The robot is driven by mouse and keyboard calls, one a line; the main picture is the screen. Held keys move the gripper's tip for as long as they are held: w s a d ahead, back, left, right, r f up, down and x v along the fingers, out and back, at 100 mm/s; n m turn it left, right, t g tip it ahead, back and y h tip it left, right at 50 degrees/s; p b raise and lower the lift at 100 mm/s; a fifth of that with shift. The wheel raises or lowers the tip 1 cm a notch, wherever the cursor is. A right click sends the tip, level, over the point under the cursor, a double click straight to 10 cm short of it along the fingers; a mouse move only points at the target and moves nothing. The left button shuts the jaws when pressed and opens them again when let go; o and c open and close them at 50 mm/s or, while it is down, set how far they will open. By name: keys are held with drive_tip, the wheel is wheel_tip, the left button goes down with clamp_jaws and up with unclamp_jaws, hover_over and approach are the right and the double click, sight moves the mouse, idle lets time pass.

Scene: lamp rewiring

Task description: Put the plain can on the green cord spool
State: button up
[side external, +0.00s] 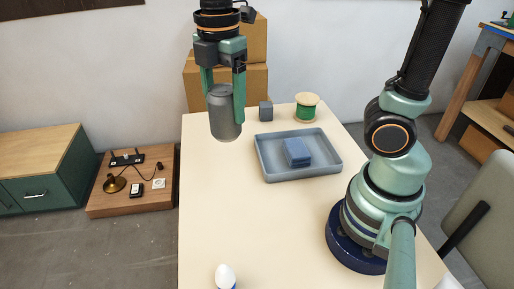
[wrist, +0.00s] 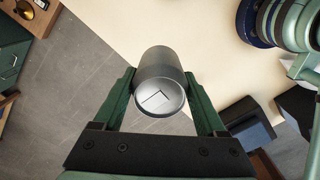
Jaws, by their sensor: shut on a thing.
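The plain grey can (side external: 224,112) hangs between the green fingers of my gripper (side external: 224,92), held upright above the table's left side. In the wrist view the can (wrist: 160,78) sits between both fingers of my gripper (wrist: 162,88), its round end facing the camera. The green cord spool (side external: 306,107) stands upright at the table's far edge, to the right of my gripper and apart from it. The spool is not visible in the wrist view.
A blue-grey tray (side external: 264,168) holding a blue block (side external: 298,152) lies on the table. A small grey cube (side external: 266,110) stands left of the spool. Cardboard boxes (side external: 200,85) stand behind. The table's front middle is clear.

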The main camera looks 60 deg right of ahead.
drive_tip(key=w+d+r+m, duration=0.3)
drive_tip(key=w+d+m, duration=0.2)
drive_tip(key=w+d, duration=0.3)
wheel_tip(320, 180, up, 4)
drive_tip(key=m, duration=1.2)
hover_over(307, 98)
drive_tip(key=f, duration=1.9)
drive_tip(key=shift+d+f, duration=0.2)
drive_tip(key=shift+f, duration=0.15)
drive_tip(key=shift+f, duration=0.1)
drive_tip(key=o, duration=1.5)
